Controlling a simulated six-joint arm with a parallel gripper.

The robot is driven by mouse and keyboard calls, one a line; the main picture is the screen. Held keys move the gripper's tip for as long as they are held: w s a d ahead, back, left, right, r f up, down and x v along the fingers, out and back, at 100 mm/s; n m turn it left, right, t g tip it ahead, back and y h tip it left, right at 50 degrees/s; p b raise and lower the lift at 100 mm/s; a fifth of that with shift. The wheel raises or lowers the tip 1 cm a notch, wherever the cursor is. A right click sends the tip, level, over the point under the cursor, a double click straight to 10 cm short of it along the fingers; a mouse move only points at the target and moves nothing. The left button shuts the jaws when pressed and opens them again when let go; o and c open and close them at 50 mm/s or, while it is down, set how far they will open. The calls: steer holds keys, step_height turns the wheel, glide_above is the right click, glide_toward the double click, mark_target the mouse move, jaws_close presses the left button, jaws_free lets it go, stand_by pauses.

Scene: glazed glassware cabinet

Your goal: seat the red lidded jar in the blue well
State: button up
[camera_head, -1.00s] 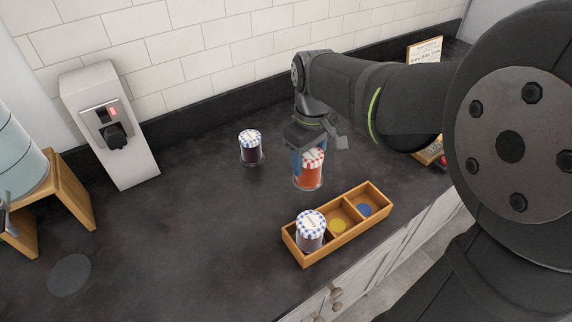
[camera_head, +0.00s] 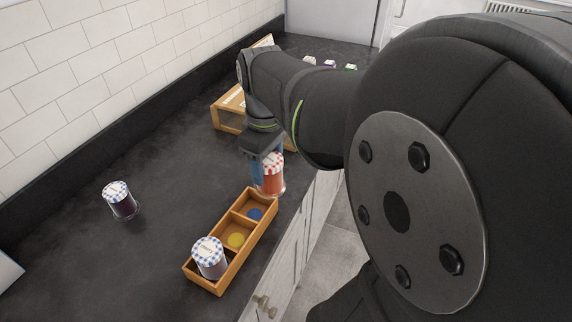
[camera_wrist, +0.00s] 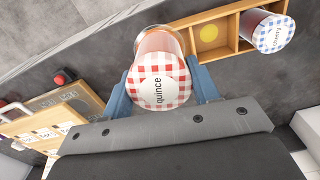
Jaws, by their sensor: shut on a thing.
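The red jar (camera_head: 272,178) has a red-checked lid, which reads "quince" in the wrist view (camera_wrist: 158,90). My gripper (camera_head: 262,160) is shut on it, with blue fingers on either side of the jar, and holds it upright in the air. The wooden tray (camera_head: 219,287) has three compartments in a row. The blue well (camera_head: 256,214) is in the far compartment, bare, and the held jar is near that end of the tray. The middle compartment has a bare yellow well (camera_head: 236,240). A blue-checked jar (camera_head: 210,258) stands in the near compartment.
A dark jar with a blue-checked lid (camera_head: 119,200) stands on the counter to the left. A wooden case (camera_head: 229,116) stands behind my gripper. A red button (camera_wrist: 61,78) shows in the wrist view. The counter's front edge runs close along the tray's right side.

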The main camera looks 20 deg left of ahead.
steer(key=w+d+m, duration=0.2)
steer(key=d, duration=0.5)
steer(key=shift+s+a+f, duration=0.55)
steer(key=shift+a+f, duration=1.25)
steer(key=shift+a, duration=0.1)
steer(key=shift+s+a+f, duration=0.55)
steer(key=shift+a+f, duration=1.2)
steer(key=shift+a, duration=0.1)
steer(key=shift+s+a+f, duration=0.55)
steer(key=shift+a+f, duration=1.25)
steer(key=shift+a, duration=0.1)
steer(key=shift+f, duration=0.1)
steer(key=o, duration=1.2)
steer(key=shift+f, duration=0.1)
steer(key=shift+o, duration=0.2)
step_height(320, 180, up, 12)
steer(key=shift+r, duration=0.2)
